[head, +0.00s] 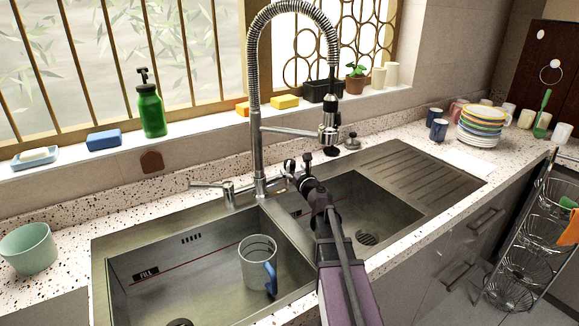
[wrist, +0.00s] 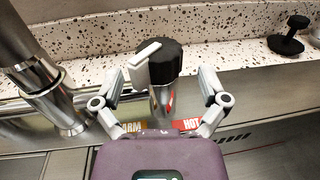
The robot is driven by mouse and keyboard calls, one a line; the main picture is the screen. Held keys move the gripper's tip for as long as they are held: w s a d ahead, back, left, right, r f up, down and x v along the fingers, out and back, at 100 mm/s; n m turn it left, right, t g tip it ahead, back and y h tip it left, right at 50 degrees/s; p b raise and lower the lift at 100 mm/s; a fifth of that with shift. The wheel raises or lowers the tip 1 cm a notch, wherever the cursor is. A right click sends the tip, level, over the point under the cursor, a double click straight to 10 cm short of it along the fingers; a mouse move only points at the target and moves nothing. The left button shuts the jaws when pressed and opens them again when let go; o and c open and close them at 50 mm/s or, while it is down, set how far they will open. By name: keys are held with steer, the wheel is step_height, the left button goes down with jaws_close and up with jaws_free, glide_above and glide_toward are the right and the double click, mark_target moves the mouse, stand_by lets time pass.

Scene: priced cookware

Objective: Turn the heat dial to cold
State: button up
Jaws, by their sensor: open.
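The heat dial (wrist: 166,64) is a black round knob with a white pointer bar, on a metal stem behind the sink in the wrist view. Its pointer leans to the lower left. Below it are an orange label reading "ARM", partly covered (wrist: 131,127), and a red "HOT" label (wrist: 190,124). My gripper (wrist: 157,80) is open, one finger on each side of the dial. The left finger is close to the pointer; I cannot tell if they touch. In the head view my gripper (head: 297,170) is just right of the faucet base, and the dial is hard to make out.
The tall spring faucet (head: 260,150) stands close left of my gripper, with a side lever (head: 207,184). A black stopper (head: 352,142) stands to the right. A mug (head: 257,265) is in the left basin. The right basin (head: 375,205) looks empty.

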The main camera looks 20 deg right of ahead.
steer(key=shift+w, duration=1.4)
steer(key=c, duration=1.1)
